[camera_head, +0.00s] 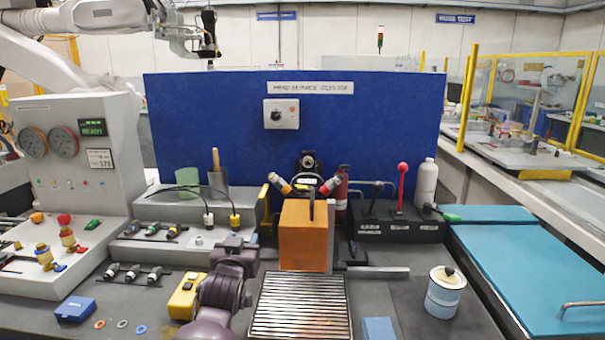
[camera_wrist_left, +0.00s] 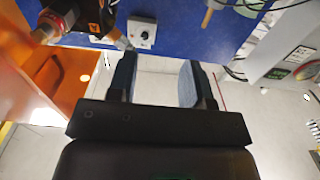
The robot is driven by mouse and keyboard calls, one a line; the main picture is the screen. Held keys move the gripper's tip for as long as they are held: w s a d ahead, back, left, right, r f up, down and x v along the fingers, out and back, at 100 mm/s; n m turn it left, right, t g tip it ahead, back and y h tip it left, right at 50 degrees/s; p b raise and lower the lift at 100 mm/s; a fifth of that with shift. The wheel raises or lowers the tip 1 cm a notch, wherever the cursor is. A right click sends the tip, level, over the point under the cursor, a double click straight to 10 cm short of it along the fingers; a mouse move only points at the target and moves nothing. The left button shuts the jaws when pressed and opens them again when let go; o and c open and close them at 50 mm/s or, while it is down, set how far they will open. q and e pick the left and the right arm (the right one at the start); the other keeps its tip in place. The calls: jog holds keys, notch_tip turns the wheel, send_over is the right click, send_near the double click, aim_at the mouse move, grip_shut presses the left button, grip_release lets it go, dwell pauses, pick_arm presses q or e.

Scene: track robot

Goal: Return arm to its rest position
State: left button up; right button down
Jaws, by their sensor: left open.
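My left arm comes up from the bottom edge in the head view, dark purple and jointed. Its gripper (camera_head: 238,243) is just left of the orange box (camera_head: 303,238), low over the grey bench. In the left wrist view the two blue-grey fingers (camera_wrist_left: 159,72) stand wide apart with nothing between them. The orange box (camera_wrist_left: 30,80) fills the left side of that view, apart from the fingers. My right gripper is in neither view.
A metal grate (camera_head: 300,305) and a yellow case (camera_head: 188,297) flank my arm. A gauge console (camera_head: 75,150) stands left, a blue panel (camera_head: 220,120) behind. A white arm (camera_head: 50,50) hangs at the upper left.

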pick_arm(q)
jog(key=s+a+f+g, duration=0.2)
jog(key=s+a+f, duration=0.2)
jog(key=s+f, duration=0.6)
jog(key=s+a+f+g, duration=0.2)
jog(key=s+a+f, duration=0.3)
jog(key=s+f, duration=0.5)
jog(key=s+a+f+g, duration=0.2)
jog(key=s+a+f, duration=0.3)
jog(key=s, duration=1.6)
notch_tip(320, 180, down, 5)
jog(key=shift+f+g+y, duration=0.1)
jog(key=shift+g+y, duration=0.3)
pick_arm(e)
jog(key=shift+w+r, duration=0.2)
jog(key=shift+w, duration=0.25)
pick_arm(q)
jog(key=shift+w, duration=0.1)
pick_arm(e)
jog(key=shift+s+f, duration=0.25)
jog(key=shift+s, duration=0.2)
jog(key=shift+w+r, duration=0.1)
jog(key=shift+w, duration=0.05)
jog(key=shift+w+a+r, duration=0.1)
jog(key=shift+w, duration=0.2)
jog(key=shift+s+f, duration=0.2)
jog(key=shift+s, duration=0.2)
